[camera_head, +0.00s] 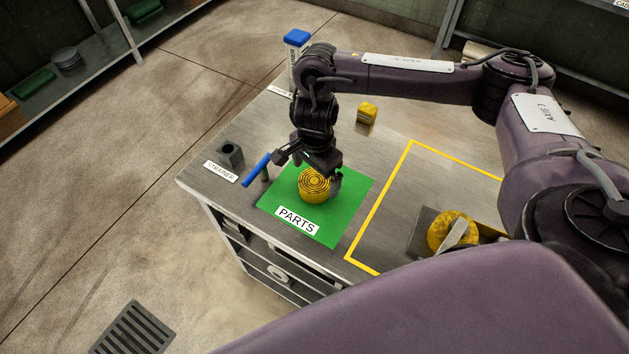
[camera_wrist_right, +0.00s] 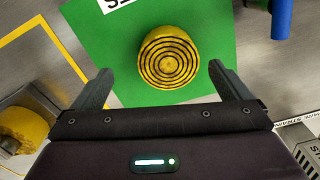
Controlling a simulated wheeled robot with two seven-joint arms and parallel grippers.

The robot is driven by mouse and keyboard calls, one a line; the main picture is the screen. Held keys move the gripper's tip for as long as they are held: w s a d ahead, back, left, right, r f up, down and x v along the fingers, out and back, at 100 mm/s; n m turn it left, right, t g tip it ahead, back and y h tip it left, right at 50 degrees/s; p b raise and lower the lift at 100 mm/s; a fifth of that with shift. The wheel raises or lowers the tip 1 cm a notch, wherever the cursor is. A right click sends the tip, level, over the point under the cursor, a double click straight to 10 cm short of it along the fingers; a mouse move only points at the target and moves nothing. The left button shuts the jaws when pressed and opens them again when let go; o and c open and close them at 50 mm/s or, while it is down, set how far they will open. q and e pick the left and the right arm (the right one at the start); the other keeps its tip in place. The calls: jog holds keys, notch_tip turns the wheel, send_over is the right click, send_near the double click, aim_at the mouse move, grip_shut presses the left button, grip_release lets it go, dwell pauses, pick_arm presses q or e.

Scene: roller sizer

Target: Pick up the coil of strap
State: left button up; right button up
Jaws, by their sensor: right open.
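The coil of strap (camera_head: 313,187) is a round yellow roll with dark spiral rings on its top. It sits on the green mat labelled PARTS (camera_head: 345,215) on the metal table. In the right wrist view the coil (camera_wrist_right: 169,57) lies ahead of and between my two open fingers. My right gripper (camera_head: 322,177) is open and empty, over the mat just at the far side of the coil; in the wrist view its fingers (camera_wrist_right: 160,82) stand apart on either side, with gaps to the coil. My left gripper is out of view.
A blue-handled tool (camera_head: 257,167) stands left of the mat near a dark block (camera_head: 230,154). A yellow box (camera_head: 367,112) is at the back. A yellow-outlined area (camera_head: 410,190) lies right, with a tray holding a yellow round thing (camera_head: 447,229). A blue-capped container (camera_head: 297,40) stands behind.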

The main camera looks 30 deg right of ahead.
aim_at(314, 180)
jog(key=f, duration=0.1)
jog(key=w+f, duration=0.1)
jog(key=f, duration=0.1)
jog(key=shift+d+f, duration=0.1)
jog(key=shift+f, duration=0.1)
notch_tip(314, 180, down, 2)
jog(key=shift+w+f+b, duration=0.1)
jog(key=shift+b, duration=0.35)
jog(key=c, duration=1.1)
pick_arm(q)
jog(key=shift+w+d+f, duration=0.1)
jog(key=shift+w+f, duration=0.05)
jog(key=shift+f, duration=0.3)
